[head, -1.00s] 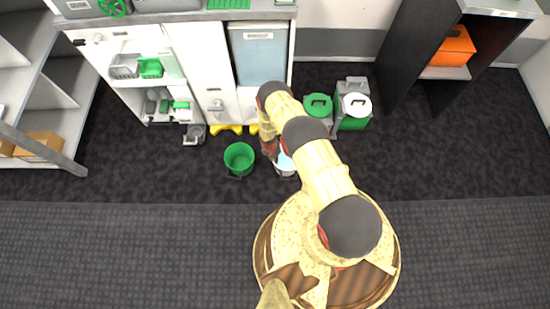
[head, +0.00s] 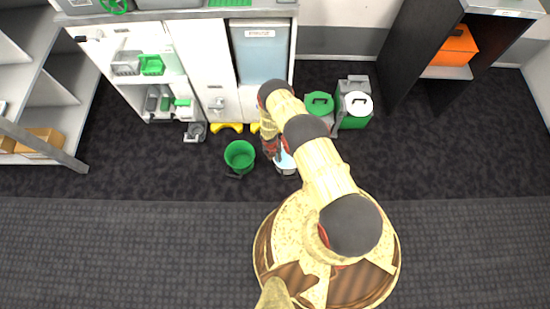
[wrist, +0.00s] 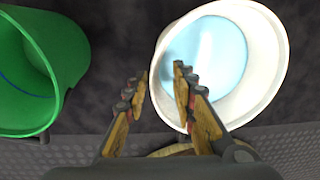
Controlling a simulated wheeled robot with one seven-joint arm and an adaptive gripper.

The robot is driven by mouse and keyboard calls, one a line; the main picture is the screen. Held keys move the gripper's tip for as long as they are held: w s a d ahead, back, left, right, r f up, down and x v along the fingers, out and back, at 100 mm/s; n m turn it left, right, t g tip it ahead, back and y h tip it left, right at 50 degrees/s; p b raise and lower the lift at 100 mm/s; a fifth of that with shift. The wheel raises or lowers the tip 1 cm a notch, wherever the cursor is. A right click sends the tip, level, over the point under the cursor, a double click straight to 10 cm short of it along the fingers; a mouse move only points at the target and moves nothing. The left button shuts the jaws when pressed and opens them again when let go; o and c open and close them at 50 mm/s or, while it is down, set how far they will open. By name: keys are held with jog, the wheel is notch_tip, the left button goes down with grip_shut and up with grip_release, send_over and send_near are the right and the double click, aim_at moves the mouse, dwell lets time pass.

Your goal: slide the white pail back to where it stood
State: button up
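The white pail (head: 286,163) stands on the dark floor, partly hidden behind my arm in the head view. In the wrist view the white pail (wrist: 262,22) shows its open mouth and a pale blue inside. My gripper (wrist: 160,72) is open, with a gap between its fingers. The pail's left rim lies between the fingertips in the picture: one finger appears left of the pail, the other overlaps its mouth. I cannot tell whether either finger touches it. In the head view my gripper (head: 271,150) is just left of the pail.
A green pail (head: 240,155) stands left of the white one and also shows in the wrist view (wrist: 62,58). A white cabinet (head: 205,65) with yellow feet is behind. The floor in front is clear.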

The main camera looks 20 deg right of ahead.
jog(key=shift+r, duration=0.1)
notch_tip(320, 180, up, 12)
jog(key=a, duration=0.1)
jog(key=shift+w, duration=0.15)
dwell(0.9)
